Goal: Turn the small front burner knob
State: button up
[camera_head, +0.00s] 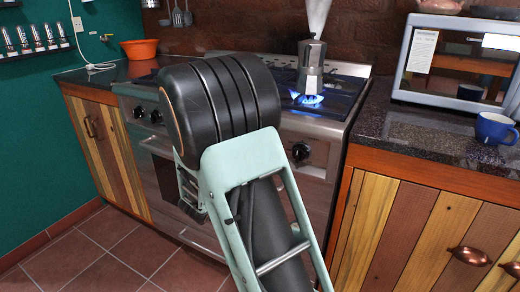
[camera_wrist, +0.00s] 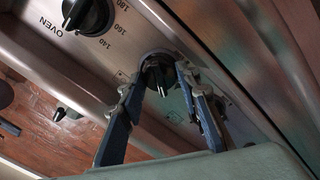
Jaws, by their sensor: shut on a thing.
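In the wrist view, my gripper (camera_wrist: 157,82) has one blue finger on each side of a dark round knob (camera_wrist: 158,66) on the stove's metal front panel. It is shut on this knob, which sits beside the oven dial. The fingers partly cover the knob, and its marking is too small to read, so I cannot confirm which burner it belongs to. In the head view, my arm hides the gripper and the middle of the panel. The stove (camera_head: 325,188) shows behind the arm.
The large oven dial (camera_wrist: 88,14) is at the upper left of the wrist view. In the head view, a moka pot (camera_head: 311,65) steams over a blue flame (camera_head: 306,99). A microwave (camera_head: 455,64) and blue mug (camera_head: 495,128) stand right; an orange bowl (camera_head: 140,48) is left.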

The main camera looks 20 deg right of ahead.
jog(key=m, duration=1.1)
jog(key=shift+m, duration=0.3)
dwell(0.4)
jog(key=o, duration=1.2)
jog(key=shift+c, duration=0.2)
jog(key=v, duration=1.2)
jog(key=shift+s, duration=0.1)
